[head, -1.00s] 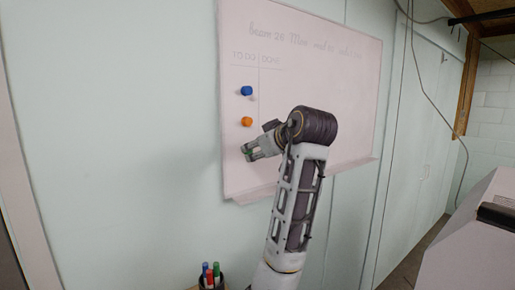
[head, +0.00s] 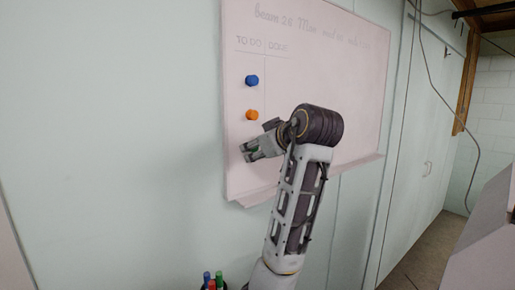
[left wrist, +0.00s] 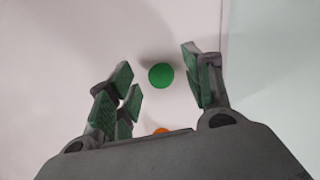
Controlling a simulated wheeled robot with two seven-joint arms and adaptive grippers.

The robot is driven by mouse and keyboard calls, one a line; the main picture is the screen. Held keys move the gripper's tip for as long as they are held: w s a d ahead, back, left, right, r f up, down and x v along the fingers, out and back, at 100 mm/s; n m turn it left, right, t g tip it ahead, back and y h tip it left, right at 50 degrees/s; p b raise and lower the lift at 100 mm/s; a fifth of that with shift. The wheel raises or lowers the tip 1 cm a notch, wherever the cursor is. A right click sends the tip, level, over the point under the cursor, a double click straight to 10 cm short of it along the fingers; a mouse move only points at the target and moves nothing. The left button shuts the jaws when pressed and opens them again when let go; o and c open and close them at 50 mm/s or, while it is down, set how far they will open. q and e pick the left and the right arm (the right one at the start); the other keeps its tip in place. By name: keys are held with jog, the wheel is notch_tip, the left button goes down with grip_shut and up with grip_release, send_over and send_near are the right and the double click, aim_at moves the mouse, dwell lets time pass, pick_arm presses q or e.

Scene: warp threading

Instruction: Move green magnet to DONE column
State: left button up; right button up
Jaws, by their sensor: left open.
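The whiteboard (head: 330,75) hangs on the wall, with TO DO and DONE headings (head: 276,46) and a thin vertical line between them. A blue magnet (head: 251,80) and an orange magnet (head: 251,115) sit one above the other under TO DO. My left gripper (head: 246,152) is just below the orange magnet, close to the board's lower left. In the left wrist view, the round green magnet (left wrist: 161,76) lies on the board between the spread fingers of my left gripper (left wrist: 157,66). The gripper hides it in the head view. My right gripper is not in view.
A cup with several markers (head: 211,280) stands low, left of my arm. The board has a ledge (head: 260,197) along its bottom. Pale cabinet doors (head: 415,150) are at the right. Part of the orange magnet shows at the palm edge in the left wrist view (left wrist: 161,131).

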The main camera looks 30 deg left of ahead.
pick_arm(q)
jog(key=shift+d, duration=0.1)
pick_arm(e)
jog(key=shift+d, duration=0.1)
pick_arm(q)
jog(key=shift+c, duration=0.9)
jog(key=c, duration=0.9)
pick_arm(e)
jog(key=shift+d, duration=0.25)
pick_arm(q)
jog(key=shift+w+d, duration=0.15)
jog(key=shift+w, duration=0.4)
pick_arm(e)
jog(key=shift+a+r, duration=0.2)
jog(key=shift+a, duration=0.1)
pick_arm(q)
jog(key=shift+w+d+p, duration=0.2)
jog(key=shift+w+p, duration=0.05)
jog(key=shift+w, duration=0.25)
jog(key=shift+w+d+p, duration=0.2)
jog(key=shift+w, duration=0.25)
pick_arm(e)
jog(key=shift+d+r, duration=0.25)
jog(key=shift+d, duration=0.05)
pick_arm(q)
jog(key=shift+w+d, duration=0.25)
jog(key=shift+w, duration=0.3)
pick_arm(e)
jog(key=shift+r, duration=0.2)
